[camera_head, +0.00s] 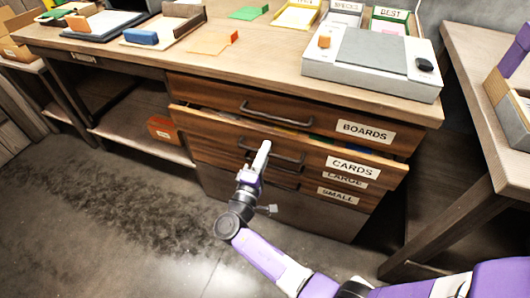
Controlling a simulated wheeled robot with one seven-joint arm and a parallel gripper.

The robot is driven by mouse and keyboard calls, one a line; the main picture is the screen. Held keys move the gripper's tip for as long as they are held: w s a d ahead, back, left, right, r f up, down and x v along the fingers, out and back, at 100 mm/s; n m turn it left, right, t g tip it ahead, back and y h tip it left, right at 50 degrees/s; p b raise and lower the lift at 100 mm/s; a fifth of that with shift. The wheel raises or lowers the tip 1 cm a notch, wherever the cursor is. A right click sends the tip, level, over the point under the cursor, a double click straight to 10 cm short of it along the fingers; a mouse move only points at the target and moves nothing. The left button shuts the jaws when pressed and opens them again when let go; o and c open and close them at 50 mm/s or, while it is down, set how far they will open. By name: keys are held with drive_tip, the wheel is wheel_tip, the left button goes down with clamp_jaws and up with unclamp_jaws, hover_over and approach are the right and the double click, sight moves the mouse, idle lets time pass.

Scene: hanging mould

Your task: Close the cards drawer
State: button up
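The CARDS drawer (325,157) is the second from the top in the wooden desk. It stands partly pulled out, and a narrow gap along its top shows some coloured contents. Its dark bar handle (285,157) is at the middle of its front. My gripper (263,150) is in front of this drawer, at the left part of the handle. The white finger end overlaps the drawer front in the picture, and I cannot tell whether it touches. The fingers are seen nearly edge-on, so their opening is not clear.
The BOARDS drawer (300,112) above looks shut. The LARGE (345,180) and SMALL (338,194) drawers below are partly hidden by the CARDS drawer. A grey machine (370,62) and trays stand on the desk. A second table (478,75) stands at right. The floor at left is clear.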

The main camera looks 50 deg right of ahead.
clamp_jaws()
idle(1.4)
